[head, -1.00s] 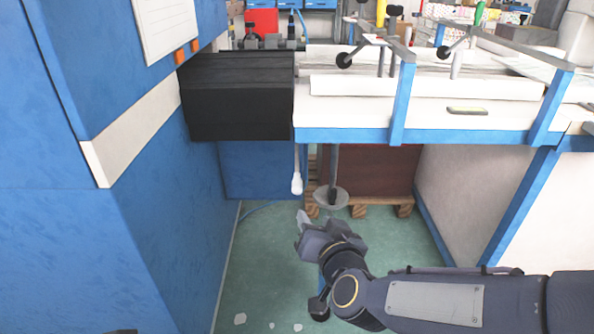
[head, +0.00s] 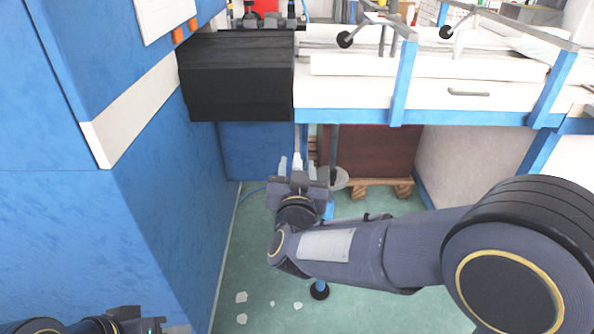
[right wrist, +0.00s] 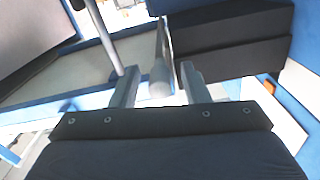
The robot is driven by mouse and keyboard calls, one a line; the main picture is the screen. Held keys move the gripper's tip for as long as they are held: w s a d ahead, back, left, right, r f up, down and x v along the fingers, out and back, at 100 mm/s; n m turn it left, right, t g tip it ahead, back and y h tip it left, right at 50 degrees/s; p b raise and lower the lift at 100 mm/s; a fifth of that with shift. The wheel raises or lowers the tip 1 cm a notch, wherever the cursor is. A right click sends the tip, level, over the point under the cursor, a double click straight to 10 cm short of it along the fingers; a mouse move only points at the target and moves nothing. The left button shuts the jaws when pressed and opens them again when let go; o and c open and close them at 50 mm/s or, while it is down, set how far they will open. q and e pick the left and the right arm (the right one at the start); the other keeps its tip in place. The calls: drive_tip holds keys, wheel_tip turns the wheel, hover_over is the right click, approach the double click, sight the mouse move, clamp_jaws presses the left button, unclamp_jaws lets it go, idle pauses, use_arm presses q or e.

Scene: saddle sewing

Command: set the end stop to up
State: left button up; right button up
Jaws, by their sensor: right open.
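The end stop looks like the thin lever with a white rounded end (head: 297,159) that hangs down below the left end of the table. My right gripper (head: 296,167) is open just under the table edge, its fingers up around the lever's lower end. In the right wrist view the pale knob of the lever (right wrist: 160,83) sits between the two spread fingers, with a gap on either side; it is not gripped. My left gripper (head: 150,322) is partly in view at the bottom left, and its jaw opening is unclear.
The black box (head: 238,80) adjoins the table's left end, beside the blue cabinet (head: 150,200). The blue table rail (head: 345,116) runs above my right gripper. A round grey plate on a post (head: 334,178) stands close to its right. The green floor (head: 255,270) is mostly open.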

drive_tip(key=shift+w, duration=0.1)
clamp_jaws()
drive_tip(key=shift+r, duration=0.15)
wheel_tip(320, 180, up, 4)
drive_tip(key=p, duration=0.3)
drive_tip(key=shift+f+p, duration=0.2)
drive_tip(key=shift+p, duration=0.15)
drive_tip(key=shift+f, duration=0.1)
drive_tip(key=shift+c, duration=1.4)
unclamp_jaws()
drive_tip(key=shift+o, duration=1.4)
